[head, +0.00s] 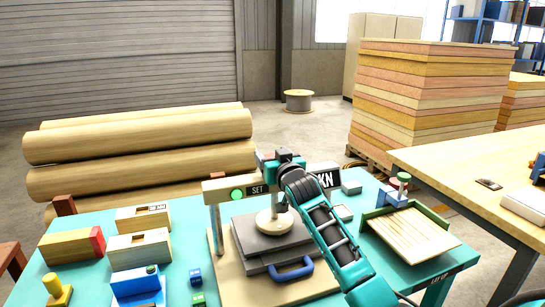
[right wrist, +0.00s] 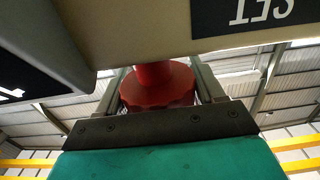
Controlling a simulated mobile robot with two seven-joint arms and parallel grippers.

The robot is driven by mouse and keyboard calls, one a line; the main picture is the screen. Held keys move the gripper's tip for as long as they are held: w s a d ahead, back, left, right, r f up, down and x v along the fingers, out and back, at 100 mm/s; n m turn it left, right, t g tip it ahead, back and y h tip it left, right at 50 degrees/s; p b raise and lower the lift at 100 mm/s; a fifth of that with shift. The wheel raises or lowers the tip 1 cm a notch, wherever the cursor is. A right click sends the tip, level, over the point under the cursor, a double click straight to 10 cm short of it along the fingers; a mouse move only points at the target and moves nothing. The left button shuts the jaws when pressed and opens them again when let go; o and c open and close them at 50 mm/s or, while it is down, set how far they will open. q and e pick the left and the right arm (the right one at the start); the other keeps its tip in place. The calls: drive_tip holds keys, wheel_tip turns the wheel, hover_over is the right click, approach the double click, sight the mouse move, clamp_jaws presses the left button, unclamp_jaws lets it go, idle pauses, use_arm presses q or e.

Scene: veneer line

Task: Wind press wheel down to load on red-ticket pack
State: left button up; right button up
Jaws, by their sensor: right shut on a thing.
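The press stands on the teal table, with a cream crossbeam (head: 228,188) on posts, a SET label and a lit green lamp (head: 238,194). My right gripper (head: 278,160) is at the top of the press. In the right wrist view it is shut on the red press wheel (right wrist: 158,88), which sits between its fingers. The head view hides the wheel behind the gripper. Below the beam, a round cream press foot (head: 274,223) is over dark grey slabs (head: 262,242); I cannot tell how firmly it touches. No red ticket shows on them. My left gripper is out of view.
A wooden block with a red end (head: 72,247), other wooden blocks (head: 140,248) and a blue box (head: 138,288) stand left of the press. A blue handle (head: 291,269) is at its front. A slatted tray (head: 412,236) lies right. A kN display is partly covered by my arm.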

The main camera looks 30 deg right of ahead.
drive_tip(key=shift+c, duration=0.6)
drive_tip(key=shift+h, duration=0.3)
drive_tip(key=shift+m+g+h, duration=0.3)
drive_tip(key=shift+m+h, duration=0.3)
drive_tip(key=o, duration=1)
drive_tip(key=shift+c, duration=0.2)
drive_tip(key=v, duration=1.3)
drive_tip(key=shift+b, duration=0.3)
drive_tip(key=shift+d, duration=0.1)
